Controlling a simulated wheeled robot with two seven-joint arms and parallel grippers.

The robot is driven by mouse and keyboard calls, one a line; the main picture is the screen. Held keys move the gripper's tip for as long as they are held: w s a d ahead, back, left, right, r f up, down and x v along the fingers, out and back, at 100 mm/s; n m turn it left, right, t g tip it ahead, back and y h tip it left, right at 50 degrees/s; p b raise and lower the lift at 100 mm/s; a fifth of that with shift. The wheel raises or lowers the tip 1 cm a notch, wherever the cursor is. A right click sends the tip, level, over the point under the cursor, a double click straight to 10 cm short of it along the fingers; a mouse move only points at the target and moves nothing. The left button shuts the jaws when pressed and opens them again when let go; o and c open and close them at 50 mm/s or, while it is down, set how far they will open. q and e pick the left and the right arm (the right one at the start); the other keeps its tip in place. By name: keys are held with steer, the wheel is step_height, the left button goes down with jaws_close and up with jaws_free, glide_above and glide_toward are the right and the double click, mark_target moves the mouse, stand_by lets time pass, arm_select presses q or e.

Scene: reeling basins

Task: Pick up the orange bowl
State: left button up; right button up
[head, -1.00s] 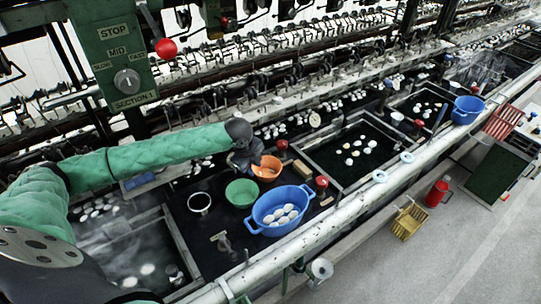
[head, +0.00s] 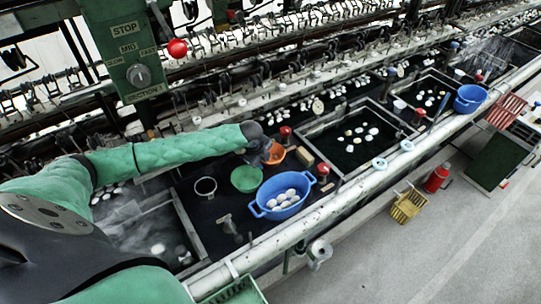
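The orange bowl (head: 277,154) sits on the dark work surface, behind the blue basin and to the right of the green bowl. My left gripper (head: 266,158) is at the bowl's left side and covers part of it. The fingers are dark, small and blurred against the bowl, so I cannot tell whether they are open or closed, or whether they touch the rim. My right gripper is not in view.
Close by are the green bowl (head: 246,179), a blue basin (head: 282,207) of white cocoons, a dark cup (head: 206,187) and a tan block (head: 304,156). Red-topped knobs (head: 323,170) stand to the right. A pale pipe (head: 300,226) runs along the front edge.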

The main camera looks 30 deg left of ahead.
arm_select(q)
steer(key=shift+f, duration=0.2)
steer(key=shift+r, duration=0.1)
jaws_close()
steer(key=shift+r, duration=0.1)
